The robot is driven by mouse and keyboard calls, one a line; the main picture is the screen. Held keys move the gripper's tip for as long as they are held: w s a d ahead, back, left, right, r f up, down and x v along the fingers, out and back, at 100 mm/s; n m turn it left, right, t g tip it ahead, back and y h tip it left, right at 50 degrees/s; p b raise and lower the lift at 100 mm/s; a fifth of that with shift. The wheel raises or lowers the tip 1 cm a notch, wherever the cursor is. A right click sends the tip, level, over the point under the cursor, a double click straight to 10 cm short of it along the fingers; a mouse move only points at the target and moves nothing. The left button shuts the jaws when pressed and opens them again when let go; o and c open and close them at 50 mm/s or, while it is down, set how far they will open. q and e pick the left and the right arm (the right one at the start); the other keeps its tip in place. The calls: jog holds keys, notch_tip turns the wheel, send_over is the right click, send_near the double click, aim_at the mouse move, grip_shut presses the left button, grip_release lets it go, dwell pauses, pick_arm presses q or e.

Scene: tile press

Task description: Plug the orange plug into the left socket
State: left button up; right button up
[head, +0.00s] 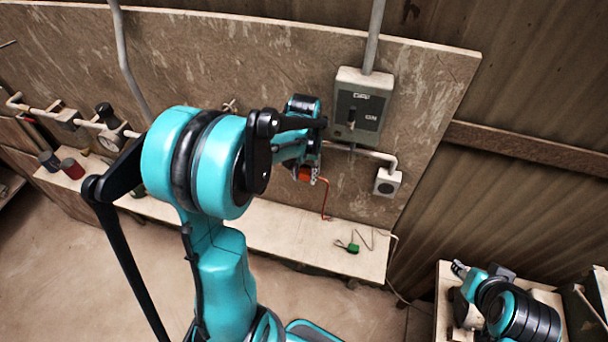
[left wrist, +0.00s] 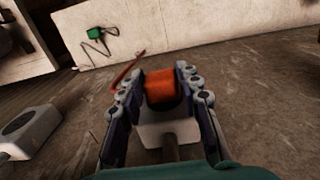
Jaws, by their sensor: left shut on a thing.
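My left gripper (head: 306,172) is shut on the orange plug (head: 304,174) in front of the wall board. In the left wrist view the orange plug (left wrist: 161,88) sits between the two fingers of the left gripper (left wrist: 165,85). The pale box of the left socket (left wrist: 153,131) is right at the plug, with a dark round face partly covered by it. I cannot tell how deep the plug sits. The head view hides this socket behind my gripper. The right socket (head: 388,182) shows a dark face; it also appears in the left wrist view (left wrist: 28,132).
A green plug (head: 353,248) with a thin cord lies on the bench (head: 265,232). A grey switch box (head: 360,105) hangs above the sockets. Cups (head: 72,168) stand at the bench's left end. My right gripper (head: 461,269) is at lower right, its jaws unclear.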

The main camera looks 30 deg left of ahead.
pick_arm(q)
jog(key=o, duration=1.2)
notch_tip(320, 180, up, 12)
jog(key=s+d+f+m+t+b, duration=0.1)
jog(key=s+d+f+t+b, duration=0.1)
jog(key=f+b, duration=0.7)
jog(key=s+d+f+t+b, duration=0.2)
jog(key=s+d+f+b, duration=0.3)
jog(key=f+b, duration=0.4)
jog(key=s+d+f+m+t+b, duration=0.1)
jog(key=s+d+f+t+b, duration=0.2)
jog(key=f+b, duration=0.7)
jog(key=shift+s+d+f+m, duration=0.15)
jog(key=shift+s+d+f, duration=0.15)
jog(key=shift+s, duration=0.25)
jog(key=shift+s+d+f+m, duration=0.15)
jog(key=shift+s+f, duration=0.2)
jog(key=shift+s, duration=0.15)
